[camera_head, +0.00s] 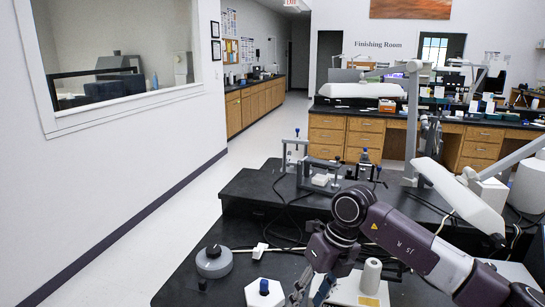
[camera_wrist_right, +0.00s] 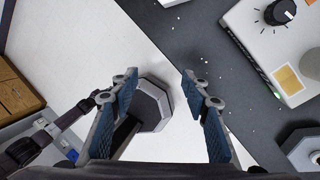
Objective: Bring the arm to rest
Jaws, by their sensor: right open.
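My right arm comes in from the right in the head view, its dark wrist bent downward. My right gripper (camera_head: 308,293) is low in that view, partly cut off by the bottom edge. In the right wrist view my right gripper (camera_wrist_right: 160,82) is open, its two blue-padded fingers wide apart with nothing held between them. An octagonal grey piece shows beyond the left finger, apart from the grip as far as I can tell. My left gripper is not clearly seen in either view.
A white device (camera_wrist_right: 270,50) with a black knob and yellow label lies on the dark bench (camera_head: 190,291). A grey round pot (camera_head: 214,263), a white hexagonal piece (camera_head: 264,293) and a white cylinder (camera_head: 371,272) stand near the gripper. Pale floor is open on the left.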

